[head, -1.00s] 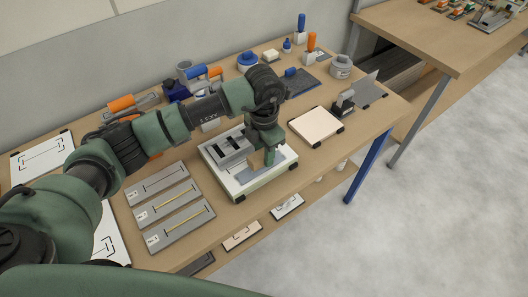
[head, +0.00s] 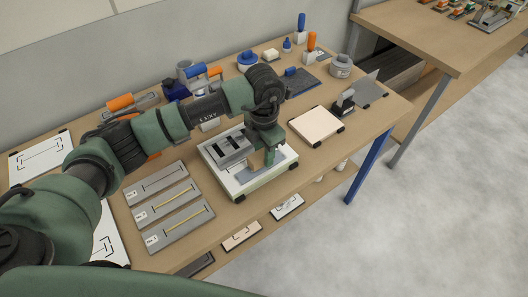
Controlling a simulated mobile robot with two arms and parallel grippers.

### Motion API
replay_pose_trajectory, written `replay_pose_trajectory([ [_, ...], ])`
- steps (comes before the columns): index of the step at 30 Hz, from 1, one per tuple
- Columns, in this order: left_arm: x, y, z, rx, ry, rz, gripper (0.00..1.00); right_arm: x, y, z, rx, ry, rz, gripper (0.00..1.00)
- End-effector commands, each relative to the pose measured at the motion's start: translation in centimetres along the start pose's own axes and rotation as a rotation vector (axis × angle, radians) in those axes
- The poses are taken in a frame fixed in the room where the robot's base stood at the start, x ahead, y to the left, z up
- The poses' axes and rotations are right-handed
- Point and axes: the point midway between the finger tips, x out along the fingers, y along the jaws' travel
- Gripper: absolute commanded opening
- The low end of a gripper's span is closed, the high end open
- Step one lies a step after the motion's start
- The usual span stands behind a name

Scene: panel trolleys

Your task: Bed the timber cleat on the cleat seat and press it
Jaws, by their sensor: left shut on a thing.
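My left gripper (head: 264,156) comes down over the white panel tray (head: 226,184) at the middle of the bench. It is shut on the timber cleat (head: 257,160), a small tan piece that is mostly hidden by the fingers. The cleat is low over a grey plate (head: 247,175) on the panel, which may be the cleat seat. I cannot tell whether the cleat touches it. Grey blocks (head: 230,150) stand on the panel left of the gripper. My right gripper is not in view.
Several grey strip trays (head: 175,212) lie left of the panel. A cream board (head: 316,126) with black corners lies to its right. Orange- and blue-handled tools and a grey tin (head: 341,67) stand along the back. The bench's front edge is close to the panel.

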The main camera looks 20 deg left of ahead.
Motion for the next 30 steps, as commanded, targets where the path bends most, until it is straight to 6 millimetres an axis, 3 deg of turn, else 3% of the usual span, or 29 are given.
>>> replay_pose_trajectory([
  [26, 2.4, 0.0, 0.0, -0.001, 0.000, 0.001, 0.00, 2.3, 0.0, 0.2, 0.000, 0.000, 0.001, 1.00],
  [27, 2.2, 0.0, 0.0, -0.001, 0.000, 0.000, 0.40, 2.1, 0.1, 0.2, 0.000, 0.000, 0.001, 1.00],
  [29, 2.2, 0.0, 0.0, -0.001, 0.000, 0.000, 0.57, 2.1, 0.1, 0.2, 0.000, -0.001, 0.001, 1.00],
  [30, 2.2, 0.0, 0.0, -0.001, 0.000, 0.000, 0.57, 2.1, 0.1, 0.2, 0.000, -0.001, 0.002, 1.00],
])
